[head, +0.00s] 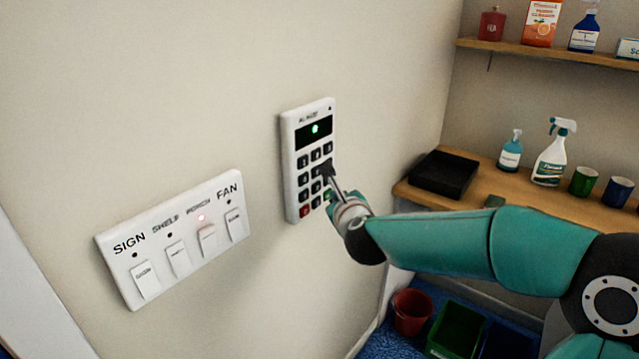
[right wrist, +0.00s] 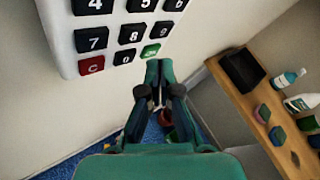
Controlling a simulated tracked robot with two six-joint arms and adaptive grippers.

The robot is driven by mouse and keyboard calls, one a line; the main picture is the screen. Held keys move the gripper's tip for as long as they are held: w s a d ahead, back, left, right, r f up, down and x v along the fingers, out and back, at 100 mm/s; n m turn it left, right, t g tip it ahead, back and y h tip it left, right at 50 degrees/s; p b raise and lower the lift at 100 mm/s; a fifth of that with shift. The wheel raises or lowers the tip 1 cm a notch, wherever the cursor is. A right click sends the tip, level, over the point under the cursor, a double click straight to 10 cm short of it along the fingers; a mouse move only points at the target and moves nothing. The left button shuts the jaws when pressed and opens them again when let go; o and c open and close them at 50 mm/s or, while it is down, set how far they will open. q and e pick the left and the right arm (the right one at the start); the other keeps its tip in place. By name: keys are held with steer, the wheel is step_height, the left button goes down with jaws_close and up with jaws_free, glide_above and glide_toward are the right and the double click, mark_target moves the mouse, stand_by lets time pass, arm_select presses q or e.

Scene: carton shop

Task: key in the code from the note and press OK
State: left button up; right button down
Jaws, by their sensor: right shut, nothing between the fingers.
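A white keypad (head: 290,190) with dark keys, a red C key and a green OK key is fixed to the wall in the middle of the head view. A green light glows in its dark display (head: 314,128); I can read no digits there. My right gripper (head: 327,170) is shut and empty, its tips in front of the right key column. In the right wrist view the tips (right wrist: 160,64) appear just below the green OK key (right wrist: 150,51). I cannot tell whether they touch a key. The note and my left gripper are not in view.
A switch panel (head: 190,238) labelled SIGN, SHELF, PORCH and FAN is on the wall left of the keypad, with a red light lit above PORCH. A wooden counter (head: 425,197) at the right holds a black tray (head: 443,174), bottles and cups. Bins stand on the floor below.

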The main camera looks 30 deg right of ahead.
mark_target(321, 187)
steer(key=shift+w+a, duration=0.35)
steer(key=shift+w, duration=0.55)
stand_by(0.8)
steer(key=shift+w+a, duration=0.25)
steer(key=shift+w, duration=0.1)
steer(key=shift+w+a, duration=0.15)
steer(key=shift+w, duration=0.15)
stand_by(0.6)
steer(key=shift+s, duration=0.1)
stand_by(0.4)
steer(key=shift+s+d+b, duration=0.35)
steer(key=shift+s+b, duration=0.05)
steer(key=shift+s, duration=0.25)
